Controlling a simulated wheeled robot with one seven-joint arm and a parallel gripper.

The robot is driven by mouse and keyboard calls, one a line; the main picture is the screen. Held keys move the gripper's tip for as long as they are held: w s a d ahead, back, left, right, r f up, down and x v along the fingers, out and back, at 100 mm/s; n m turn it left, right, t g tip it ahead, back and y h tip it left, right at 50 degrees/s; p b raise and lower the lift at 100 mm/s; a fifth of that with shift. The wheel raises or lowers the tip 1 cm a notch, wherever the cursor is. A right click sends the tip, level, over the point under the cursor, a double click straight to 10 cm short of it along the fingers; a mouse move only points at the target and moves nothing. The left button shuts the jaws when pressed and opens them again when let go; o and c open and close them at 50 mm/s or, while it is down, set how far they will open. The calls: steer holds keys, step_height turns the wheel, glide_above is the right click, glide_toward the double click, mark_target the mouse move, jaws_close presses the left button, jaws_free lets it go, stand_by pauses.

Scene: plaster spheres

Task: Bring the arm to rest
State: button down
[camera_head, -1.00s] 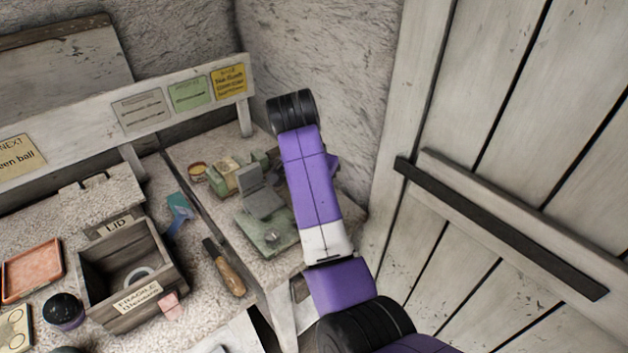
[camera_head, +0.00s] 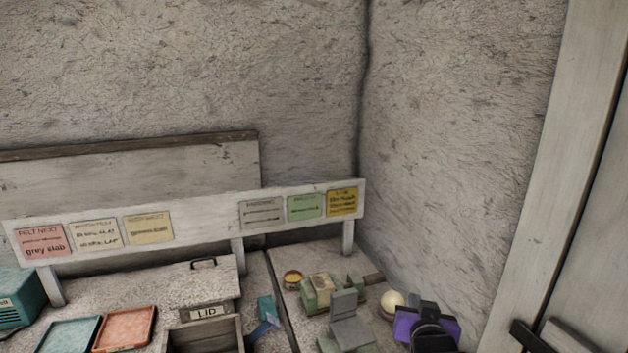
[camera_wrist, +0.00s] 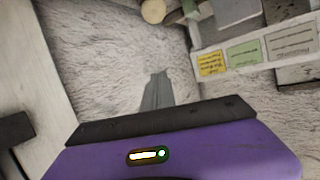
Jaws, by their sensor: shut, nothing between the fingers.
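My gripper (camera_wrist: 158,76) shows in the wrist view as grey fingers held together, with nothing between them. Its purple body with a black edge fills the bottom of that view. The fingers show against the rough plaster wall. In the head view a purple and black part of my arm (camera_head: 427,328) shows low at the right, in front of the pale ball (camera_head: 392,300). The rest of the arm is out of frame, and the fingers cannot be made out there.
A sign rail (camera_head: 190,240) with coloured cards runs behind the bench. A plank door (camera_head: 590,200) stands at the right.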

steer(key=s+a+f+n+y, duration=0.1)
steer(key=s+f, duration=0.1)
steer(key=s, duration=2.4)
steer(key=s+a+f+n+y, duration=0.1)
steer(key=s+f+n, duration=0.1)
steer(key=s, duration=2.3)
steer(key=shift+s+f+t+y+b, duration=0.4)
steer(key=shift+f+b, duration=0.05)
steer(key=shift+f, duration=0.1)
